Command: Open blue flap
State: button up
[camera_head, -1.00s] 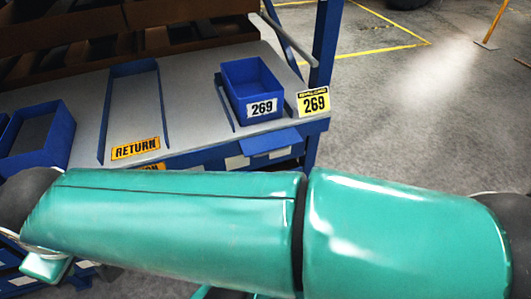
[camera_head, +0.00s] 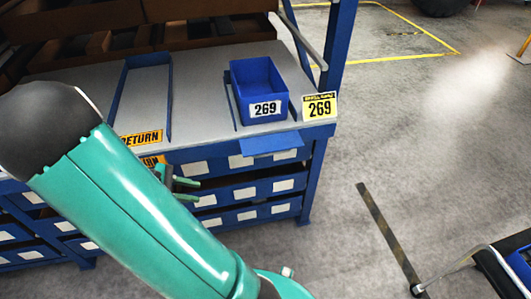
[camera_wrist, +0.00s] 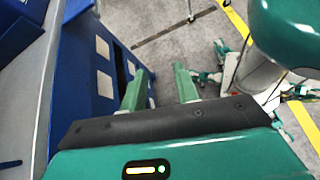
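The blue flap (camera_head: 270,143) juts out from the front edge of the shelf, below the blue bin marked 269 (camera_head: 259,90). It looks like a flat panel sticking forward. My gripper (camera_head: 188,190) is in front of the drawer rows, to the left of the flap and lower in the picture, apart from it. In the wrist view my gripper (camera_wrist: 160,72) has its two green fingers spread with nothing between them. The blue unit front (camera_wrist: 88,75) lies to the left of the fingers there. I cannot pick out the flap for sure in the wrist view.
A yellow 269 label (camera_head: 320,106) stands at the shelf corner. A blue-railed return lane (camera_head: 143,95) lies left of the bin. Blue drawers (camera_head: 250,190) with white labels sit below. Floor right of the unit is mostly open, with a dark striped strip (camera_head: 388,235).

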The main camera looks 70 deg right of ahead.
jog(key=s+d+f+n+g+h, duration=0.3)
jog(key=d+g, duration=0.1)
jog(key=d, duration=0.2)
jog(key=s+d+f+n+g+h, duration=0.2)
jog(key=s+d+f+g+h, duration=0.15)
jog(key=d, duration=0.25)
send_near(271, 148)
jog(key=shift+n+g+h, duration=0.35)
jog(key=shift+n, duration=0.05)
jog(key=s+d, duration=0.4)
jog(key=s+d+f, duration=0.1)
jog(key=s+d, duration=0.1)
jog(key=shift+s+d+f, duration=0.1)
jog(key=shift+s+d, duration=0.15)
jog(key=shift+s, duration=0.15)
jog(key=shift+c, duration=0.4)
grip_shut()
